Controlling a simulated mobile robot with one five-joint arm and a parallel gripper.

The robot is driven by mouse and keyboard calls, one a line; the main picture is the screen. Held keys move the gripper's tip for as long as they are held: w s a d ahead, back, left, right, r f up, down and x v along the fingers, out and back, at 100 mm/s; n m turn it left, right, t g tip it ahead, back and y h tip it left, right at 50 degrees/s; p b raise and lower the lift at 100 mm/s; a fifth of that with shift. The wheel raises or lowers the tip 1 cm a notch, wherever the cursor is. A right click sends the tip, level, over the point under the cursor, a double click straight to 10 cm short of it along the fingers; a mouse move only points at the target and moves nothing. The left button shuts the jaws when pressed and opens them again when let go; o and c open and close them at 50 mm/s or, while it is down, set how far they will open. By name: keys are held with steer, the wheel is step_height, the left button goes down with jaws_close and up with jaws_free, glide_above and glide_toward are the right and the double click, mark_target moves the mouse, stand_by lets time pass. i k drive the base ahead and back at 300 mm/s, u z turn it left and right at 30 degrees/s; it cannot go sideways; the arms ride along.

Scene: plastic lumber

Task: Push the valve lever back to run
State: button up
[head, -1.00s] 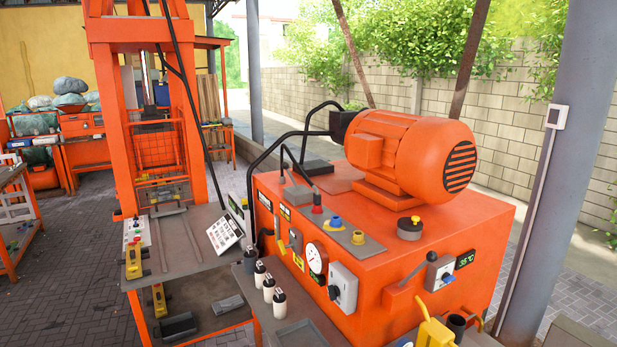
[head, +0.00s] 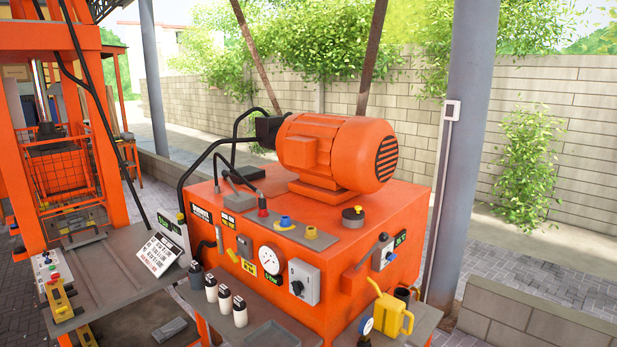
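An orange hydraulic power unit (head: 300,230) with a motor (head: 338,152) on top stands in the middle of the head view. A short grey lever with a dark knob (head: 372,250) is on the right of its front face, tilted up to the right beside an orange bracket. Another slim dark lever (head: 228,184) rises from a grey block on the top left, near a red-knobbed fitting (head: 263,208). I cannot tell which one is the valve lever, and no run marking is readable. My gripper is not in view.
An orange press frame (head: 100,110) stands at left. A grey post (head: 466,170) and low wall (head: 530,315) stand at right.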

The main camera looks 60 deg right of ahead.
mark_target(225, 174)
steer(key=z, duration=1.5)
steer(key=i, duration=0.8)
steer(key=z, duration=0.05)
